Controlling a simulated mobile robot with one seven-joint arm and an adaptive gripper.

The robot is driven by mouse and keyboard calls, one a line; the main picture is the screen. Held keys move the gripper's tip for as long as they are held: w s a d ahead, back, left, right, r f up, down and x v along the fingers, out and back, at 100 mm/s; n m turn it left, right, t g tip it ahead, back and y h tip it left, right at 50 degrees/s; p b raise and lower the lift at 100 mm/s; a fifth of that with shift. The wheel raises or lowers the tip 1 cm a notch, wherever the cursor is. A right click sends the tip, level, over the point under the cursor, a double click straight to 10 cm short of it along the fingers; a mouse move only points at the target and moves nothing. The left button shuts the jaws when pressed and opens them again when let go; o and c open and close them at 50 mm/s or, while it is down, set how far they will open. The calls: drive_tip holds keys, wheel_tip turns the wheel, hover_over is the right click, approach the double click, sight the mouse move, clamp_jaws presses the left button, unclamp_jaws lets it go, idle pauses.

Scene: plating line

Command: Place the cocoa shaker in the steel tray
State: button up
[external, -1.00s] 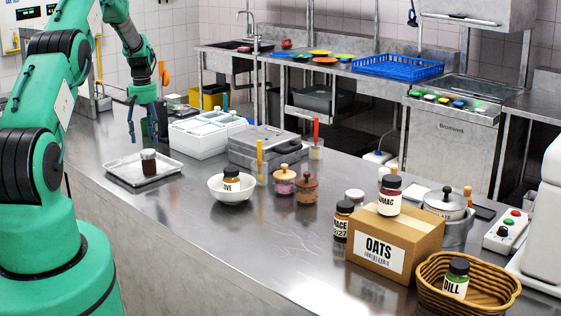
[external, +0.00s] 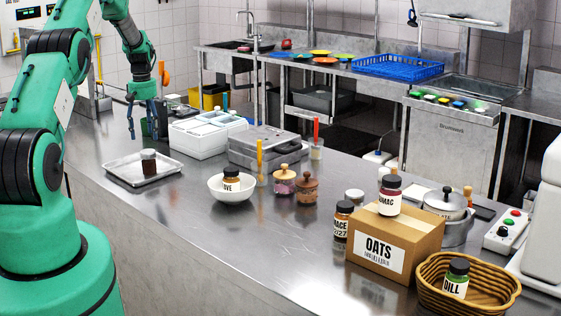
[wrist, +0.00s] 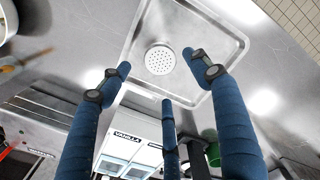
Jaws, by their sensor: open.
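The cocoa shaker (external: 148,163), a small jar with dark contents and a grey top, stands upright in the steel tray (external: 122,170) at the left of the counter. In the wrist view its perforated round lid (wrist: 160,59) shows from above, inside the tray (wrist: 205,35). My gripper (external: 144,120) is above and behind the shaker in the external view, apart from it. In the wrist view my gripper's blue fingers (wrist: 158,72) are spread wide, with nothing between them. The shaker's label cannot be read.
A white compartment box (external: 205,136) and a grey case (external: 268,150) stand right of the tray. A white bowl (external: 230,191) holds a labelled jar. A cardboard OATS box (external: 395,240) and a basket (external: 468,285) are at the right front. The counter's middle front is clear.

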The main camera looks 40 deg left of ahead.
drive_tip(key=d+r+m+t+y, duration=0.15)
drive_tip(key=d+r+m, duration=0.35)
drive_tip(key=d+r, duration=2.25)
drive_tip(key=s+d+r+m+t, duration=0.1)
drive_tip(key=s+d+r+m, duration=0.1)
drive_tip(key=s+d+r, duration=0.5)
drive_tip(key=s+d+r+m+t, duration=0.15)
drive_tip(key=d+r, duration=0.25)
drive_tip(key=d, duration=0.6)
drive_tip(key=s+d+m, duration=0.2)
drive_tip(key=s+d, duration=0.4)
drive_tip(key=s, duration=0.3)
drive_tip(key=s+d+m+t+h, duration=0.1)
drive_tip(key=s+d, duration=0.5)
drive_tip(key=s, duration=0.3)
drive_tip(key=s+d+m, duration=0.2)
drive_tip(key=s+d, duration=0.5)
drive_tip(key=s, duration=0.2)
drive_tip(key=shift+s+f+m+t, duration=0.2)
drive_tip(key=shift+s+m+t, duration=0.05)
drive_tip(key=shift+m+t, duration=0.1)
drive_tip(key=shift+h, duration=0.25)
